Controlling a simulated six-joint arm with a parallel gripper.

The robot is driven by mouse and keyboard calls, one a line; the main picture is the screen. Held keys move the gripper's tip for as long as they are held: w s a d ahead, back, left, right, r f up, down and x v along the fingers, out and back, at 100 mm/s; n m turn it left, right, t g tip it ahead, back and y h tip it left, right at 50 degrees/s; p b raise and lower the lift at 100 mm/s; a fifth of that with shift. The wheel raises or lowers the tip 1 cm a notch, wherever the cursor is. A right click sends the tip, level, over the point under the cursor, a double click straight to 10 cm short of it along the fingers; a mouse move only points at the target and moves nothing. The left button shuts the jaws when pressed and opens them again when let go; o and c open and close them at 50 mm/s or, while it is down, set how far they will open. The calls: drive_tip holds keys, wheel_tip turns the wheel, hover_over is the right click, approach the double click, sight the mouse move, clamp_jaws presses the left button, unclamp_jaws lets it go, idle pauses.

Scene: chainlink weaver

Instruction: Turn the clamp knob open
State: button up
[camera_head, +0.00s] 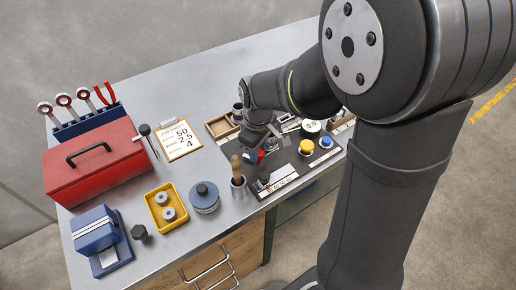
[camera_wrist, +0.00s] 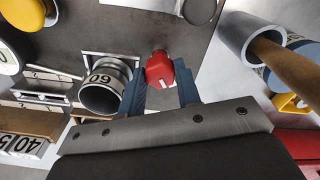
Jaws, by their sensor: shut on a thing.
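The clamp knob (camera_wrist: 160,67) is a red knob with a white mark on its near edge. In the wrist view it sits between the two blue fingers of my gripper (camera_wrist: 160,78), which is shut on it. In the head view the knob shows as a small red spot (camera_head: 260,156) at the front left of the dark panel (camera_head: 311,166). My gripper and wrist hide most of the clamp there. I cannot tell from these frames how far the knob is turned.
A grey ring marked 60 (camera_wrist: 103,92) stands close beside one finger in the wrist view. A grey cup (camera_head: 238,183) with a wooden handle stands close left of my gripper. A yellow button (camera_head: 306,147) and a blue button (camera_head: 326,142) sit to the right.

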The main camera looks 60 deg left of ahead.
drive_tip(key=o, duration=1)
drive_tip(key=shift+c, duration=0.2)
drive_tip(key=shift+r, duration=0.1)
wheel_tip(320, 180, up, 17)
drive_tip(key=shift+r, duration=0.15)
wheel_tip(320, 180, down, 18)
drive_tip(key=shift+r, duration=0.25)
idle(0.4)
drive_tip(key=shift+r, duration=0.1)
